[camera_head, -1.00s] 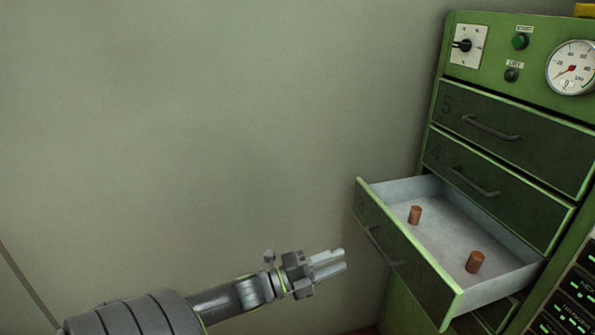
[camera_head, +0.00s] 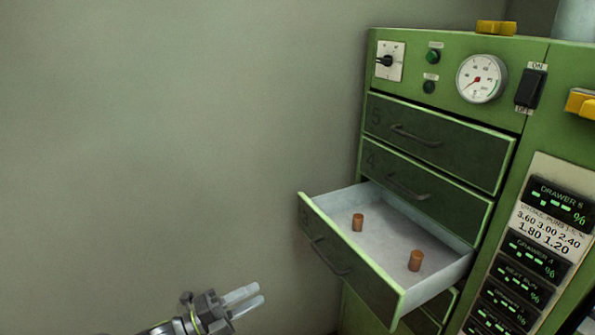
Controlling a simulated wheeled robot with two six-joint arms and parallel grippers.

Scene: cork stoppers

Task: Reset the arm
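My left gripper (camera_head: 251,299) is at the bottom of the view, left of and below the open drawer. Its two pale fingers point right and upward. They look slightly apart, with nothing visible between them. The gripper is clear of the drawer and its handle. Two brown cork stoppers stand upright in the pulled-out drawer, one (camera_head: 357,222) towards the left and one (camera_head: 416,260) towards the right. My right gripper is out of view.
The green cabinet (camera_head: 530,140) fills the right side. Its open drawer (camera_head: 362,262) juts out to the left; the drawers above (camera_head: 432,150) are shut. A gauge (camera_head: 481,78), a black switch (camera_head: 530,88) and display panels (camera_head: 556,205) are on its front. The left is bare wall.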

